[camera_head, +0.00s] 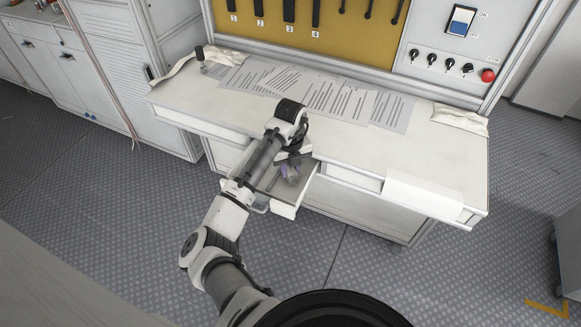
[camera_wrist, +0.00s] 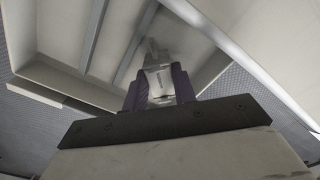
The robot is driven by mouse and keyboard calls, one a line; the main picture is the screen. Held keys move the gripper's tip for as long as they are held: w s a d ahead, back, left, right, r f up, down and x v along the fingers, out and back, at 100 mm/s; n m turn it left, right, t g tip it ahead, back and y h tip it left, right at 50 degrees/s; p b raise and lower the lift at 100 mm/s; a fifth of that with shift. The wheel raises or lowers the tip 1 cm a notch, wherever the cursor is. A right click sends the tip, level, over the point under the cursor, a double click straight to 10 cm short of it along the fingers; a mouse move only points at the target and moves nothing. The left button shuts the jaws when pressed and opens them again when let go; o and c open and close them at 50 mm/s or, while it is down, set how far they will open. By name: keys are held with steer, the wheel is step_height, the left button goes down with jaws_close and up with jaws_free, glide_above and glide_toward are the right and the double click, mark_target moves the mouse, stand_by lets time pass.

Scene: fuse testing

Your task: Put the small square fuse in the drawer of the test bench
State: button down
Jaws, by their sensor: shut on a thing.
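In the head view my gripper (camera_head: 290,172) is over the open drawer (camera_head: 310,185) of the test bench (camera_head: 400,165). In the wrist view my gripper (camera_wrist: 159,88) is shut on a small pale fuse (camera_wrist: 158,80), held between its two dark fingers. The fuse has light, metal-looking ends, and one end points away from the gripper. The drawer's inside (camera_wrist: 75,75) shows beyond it, with thin dividers along its floor. I cannot tell whether the fuse touches the drawer floor. In the head view the fuse is mostly hidden by the gripper.
Paper sheets (camera_head: 335,100) lie on the bench top, with crumpled cloths (camera_head: 460,118) near its ends. A yellow tool panel (camera_head: 350,40) and a control panel with a red button (camera_head: 488,75) stand behind. The bench edge is close above the drawer. The floor in front is clear.

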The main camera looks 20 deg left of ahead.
steer(key=shift+f+b, duration=0.35)
steer(key=shift+f, duration=0.15)
steer(key=c, duration=1.1)
jaws_free()
steer(key=shift+o, duration=0.2)
steer(key=shift+r, duration=0.1)
step_height(320, 180, up, 14)
steer(key=b, duration=0.1)
steer(key=shift+f, duration=0.2)
